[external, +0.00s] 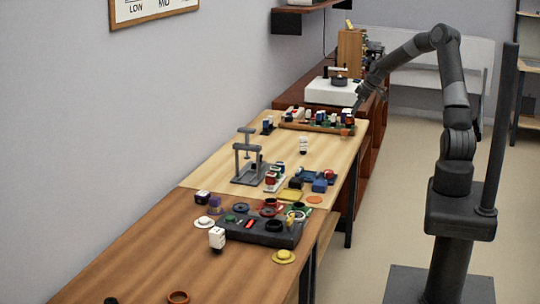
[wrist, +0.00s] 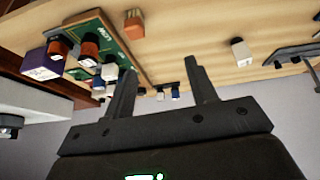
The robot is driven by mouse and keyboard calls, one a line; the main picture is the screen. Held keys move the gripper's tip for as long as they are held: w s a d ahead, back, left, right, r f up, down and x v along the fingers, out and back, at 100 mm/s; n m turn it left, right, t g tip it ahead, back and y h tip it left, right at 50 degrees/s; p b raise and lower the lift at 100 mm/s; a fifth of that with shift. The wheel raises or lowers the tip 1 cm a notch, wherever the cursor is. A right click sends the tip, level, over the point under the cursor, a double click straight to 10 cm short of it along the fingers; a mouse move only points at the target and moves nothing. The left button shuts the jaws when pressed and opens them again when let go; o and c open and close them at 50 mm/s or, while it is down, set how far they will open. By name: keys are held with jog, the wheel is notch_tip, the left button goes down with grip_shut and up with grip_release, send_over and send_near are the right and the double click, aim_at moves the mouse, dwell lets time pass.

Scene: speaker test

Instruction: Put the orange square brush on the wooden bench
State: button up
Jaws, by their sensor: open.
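A small orange block-like piece, which may be the orange square brush (external: 346,132), sits at the right end of a cluttered board at the far end of the light wooden bench (external: 223,165). In the wrist view a similar orange piece (wrist: 133,19) shows at the edge of a green-topped board, above and left of the fingers. The bench top (wrist: 195,35) fills the upper part there. My gripper (wrist: 160,72) is open, with nothing between its fingers. In the external view my gripper (external: 358,104) is small and dark near the board's far side.
The board (external: 315,127) holds several small parts. A white device (external: 331,92) stands on a red-brown cabinet behind. A grey stand (external: 247,160) and several small items occupy the bench's near half. A darker table (external: 125,250) adjoins in front. Bare wood lies around a white bottle (external: 303,145).

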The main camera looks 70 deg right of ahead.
jog(key=s+a+r+g, duration=0.1)
jog(key=a+r, duration=0.3)
jog(key=a, duration=0.5)
jog(key=s+a+r+h, duration=0.1)
jog(key=a+r, duration=0.3)
jog(key=a, duration=0.6)
jog(key=a+r+g, duration=0.1)
jog(key=a+r, duration=0.4)
jog(key=a, duration=0.4)
jog(key=s+a+r+t+y, duration=0.1)
jog(key=s+a+r+t, duration=0.1)
jog(key=s+a, duration=1.4)
jog(key=s+r, duration=0.1)
jog(key=s, duration=0.2)
jog(key=shift+a, duration=0.4)
